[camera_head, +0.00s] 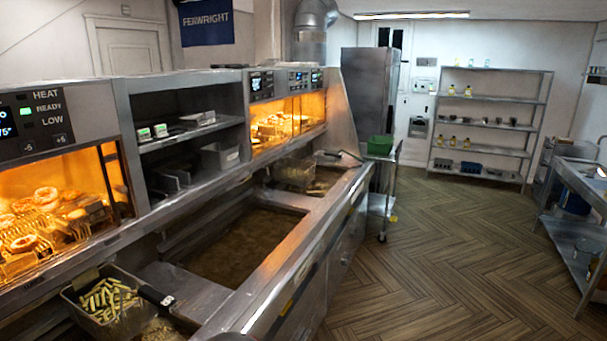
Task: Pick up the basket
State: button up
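A wire basket (72,297) filled with pale cut fries (108,298) is at the lower left, on the near part of the fryer range. Its dark handle (155,295) sticks out to the right. A second basket (295,172) sits farther along the range, with a dark handle (347,155) pointing right; its contents are too small to tell. My gripper cannot be made out in this view. A small grey rounded shape at the bottom edge is too cut off to identify.
The open oil vat (245,245) lies between the two baskets. Lit warming cabinets (55,210) with fried food stand behind the range. A trolley with a green bin (380,145) stands at the far end. The wooden floor (450,250) to the right is clear.

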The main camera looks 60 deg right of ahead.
aim_at(297, 172)
jog(key=z, duration=1.85)
jog(key=i+l+z, duration=0.45)
jog(key=i, duration=0.2)
jog(key=i+l+z, duration=0.3)
jog(key=i, duration=0.7)
jog(key=i+z, duration=0.3)
jog(key=i, duration=0.75)
jog(key=i+u, duration=0.4)
jog(key=i+l+u, duration=0.25)
jog(key=i+u, duration=0.15)
jog(key=i+l+u, duration=0.25)
jog(key=u, duration=0.15)
jog(key=i+l+u, duration=0.5)
jog(key=l+u, duration=0.25)
jog(key=l, duration=0.15)
jog(key=l+u, duration=0.35)
jog(key=l, duration=0.2)
jog(key=l+u, duration=0.4)
jog(key=l, duration=0.2)
jog(key=l+u, duration=0.4)
jog(key=l, duration=0.15)
jog(key=k+l, duration=0.1)
